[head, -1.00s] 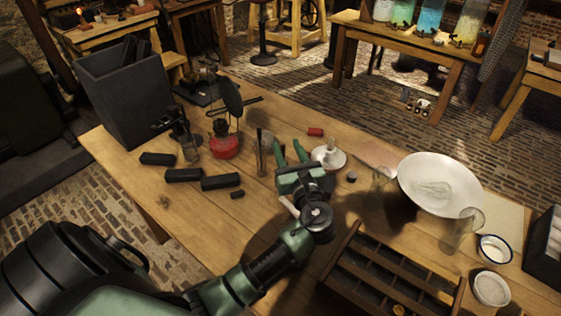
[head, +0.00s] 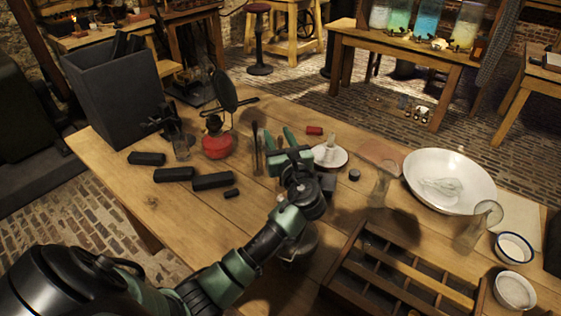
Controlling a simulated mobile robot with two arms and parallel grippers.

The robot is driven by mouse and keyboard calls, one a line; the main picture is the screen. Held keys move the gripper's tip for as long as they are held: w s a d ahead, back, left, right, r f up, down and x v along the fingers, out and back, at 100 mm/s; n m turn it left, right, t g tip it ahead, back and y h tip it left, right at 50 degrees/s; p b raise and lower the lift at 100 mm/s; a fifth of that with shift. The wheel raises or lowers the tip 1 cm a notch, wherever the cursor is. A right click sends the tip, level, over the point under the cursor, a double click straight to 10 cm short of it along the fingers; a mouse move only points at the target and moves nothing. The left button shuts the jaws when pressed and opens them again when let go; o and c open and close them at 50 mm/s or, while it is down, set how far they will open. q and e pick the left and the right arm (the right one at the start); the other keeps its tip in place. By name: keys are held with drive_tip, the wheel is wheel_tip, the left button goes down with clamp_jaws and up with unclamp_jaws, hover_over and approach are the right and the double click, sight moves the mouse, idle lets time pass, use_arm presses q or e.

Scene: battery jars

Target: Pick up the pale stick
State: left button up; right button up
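My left gripper (head: 280,140) reaches over the middle of the table, its two green fingers apart and pointing away from me. Nothing shows between them. A pale upright stick-like piece (head: 331,142) stands on a white dish (head: 340,158) to the right of the fingers, apart from them. I cannot tell whether it is the pale stick of the task. No other pale stick shows; my wrist and forearm hide part of the tabletop. My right gripper is out of view.
A dark compartment tray (head: 345,262) lies to the right of my forearm. A white bowl (head: 478,199), clear glass vessels and small white cups stand at the right. Black blocks (head: 212,180), a red burner (head: 218,147) and a dark bin (head: 118,100) are left. Bare wood shows at front left.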

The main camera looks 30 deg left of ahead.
use_arm(q)
drive_tip(key=shift+w+a, duration=0.2)
drive_tip(key=shift+a, duration=0.05)
clamp_jaws()
drive_tip(key=shift+r, duration=0.1)
